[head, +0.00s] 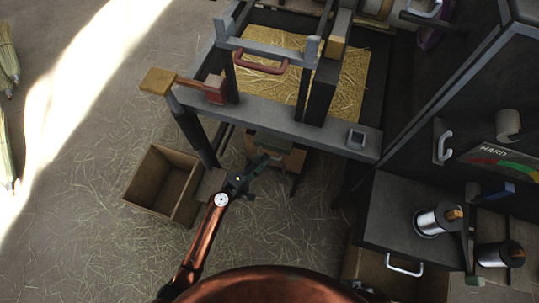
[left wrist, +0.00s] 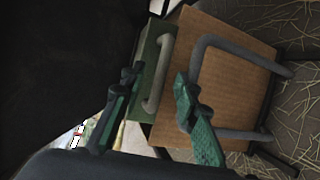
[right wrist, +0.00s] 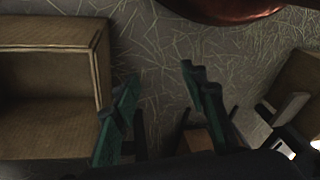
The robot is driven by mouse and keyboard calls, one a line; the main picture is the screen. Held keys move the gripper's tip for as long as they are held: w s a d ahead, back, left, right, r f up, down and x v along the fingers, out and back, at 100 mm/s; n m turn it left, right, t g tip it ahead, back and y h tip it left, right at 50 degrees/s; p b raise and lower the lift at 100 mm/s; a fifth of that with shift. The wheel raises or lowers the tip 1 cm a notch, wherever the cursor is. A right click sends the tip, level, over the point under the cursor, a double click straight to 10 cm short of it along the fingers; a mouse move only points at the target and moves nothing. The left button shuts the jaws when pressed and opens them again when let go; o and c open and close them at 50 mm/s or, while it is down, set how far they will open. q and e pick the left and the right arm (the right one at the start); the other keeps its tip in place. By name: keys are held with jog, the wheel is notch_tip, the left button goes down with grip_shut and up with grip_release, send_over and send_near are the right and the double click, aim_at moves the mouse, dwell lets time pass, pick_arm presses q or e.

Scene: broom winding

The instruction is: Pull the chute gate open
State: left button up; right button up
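The chute gate (left wrist: 148,64) looks like a green panel with a grey bar handle (left wrist: 160,75) in the left wrist view. A wooden board (left wrist: 235,65) with a bent grey tube frame is beside it. In the head view this area lies under the grey bench, largely in shadow. My left gripper (head: 256,170) is at the bench's lower front. In its wrist view the fingers (left wrist: 155,80) are apart, one on each side of the handle, with no clear contact. My right gripper (right wrist: 157,92) is open and empty over the straw-strewn floor, outside the head view.
A straw-filled bench (head: 270,118) with a red handle (head: 260,62) stands above the left gripper. An open brown box (head: 160,183) is on the floor to the left. A dark cabinet (head: 400,215) with spools is at right. Clear floor lies lower left.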

pick_arm(q)
jog(key=shift+b+x, duration=0.4)
jog(key=shift+x, duration=1.6)
pick_arm(e)
jog(key=shift+w+a+f+t, duration=0.3)
jog(key=shift+w+a+f, duration=0.35)
jog(key=shift+w+f, duration=0.25)
pick_arm(q)
jog(key=shift+f, duration=0.1)
jog(key=shift+c, duration=0.4)
grip_shut()
jog(key=shift+s, duration=0.1)
